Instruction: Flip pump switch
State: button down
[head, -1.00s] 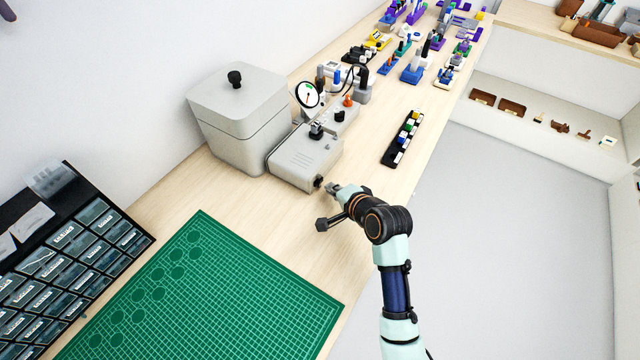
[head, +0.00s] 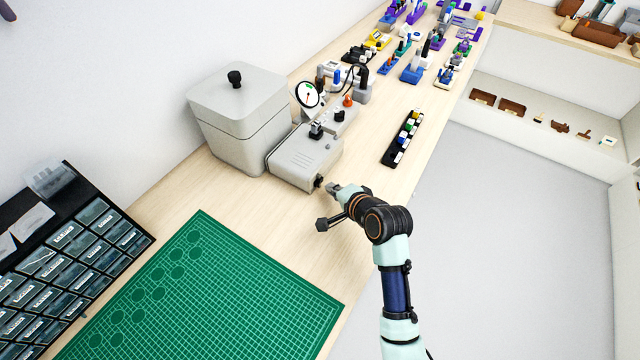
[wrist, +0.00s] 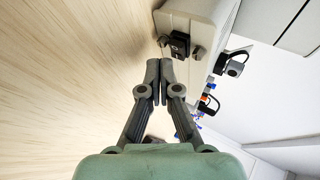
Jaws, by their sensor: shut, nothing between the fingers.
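The pump is a light grey box (head: 303,158) on the bench beside a larger grey lidded bin. A small black switch (head: 319,182) sits on its near end face; in the wrist view the black switch (wrist: 179,44) is on the pale end panel, just beyond the fingertips and slightly to the right. My gripper (head: 334,188) is close in front of that end face. In the wrist view my gripper (wrist: 159,68) has both fingertips together, with nothing between them. A small gap shows between the fingertips and the switch. Whether the switch is on or off cannot be told.
A grey bin (head: 238,110) with a black knob stands behind the pump. A round gauge (head: 308,94) is beside it. A green cutting mat (head: 210,290) lies in front. A black strip of small parts (head: 403,138) lies to the right. Bare bench surrounds my gripper.

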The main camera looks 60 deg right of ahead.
jog(key=shift+w, duration=0.1)
jog(key=shift+w+p, duration=0.3)
jog(key=shift+w, duration=0.05)
jog(key=shift+w+a, duration=0.1)
jog(key=shift+w, duration=0.2)
dwell(0.6)
jog(key=shift+s, duration=0.15)
jog(key=shift+s+p, duration=0.6)
jog(key=shift+s+r+p, duration=0.1)
jog(key=shift+s+p, duration=0.2)
jog(key=shift+s, duration=0.2)
jog(key=shift+s+d+p, duration=0.15)
jog(key=shift+s+p, duration=0.2)
jog(key=shift+s, duration=0.65)
jog(key=shift+s+d+p, duration=0.15)
jog(key=shift+s+p, duration=0.15)
jog(key=shift+s, duration=0.7)
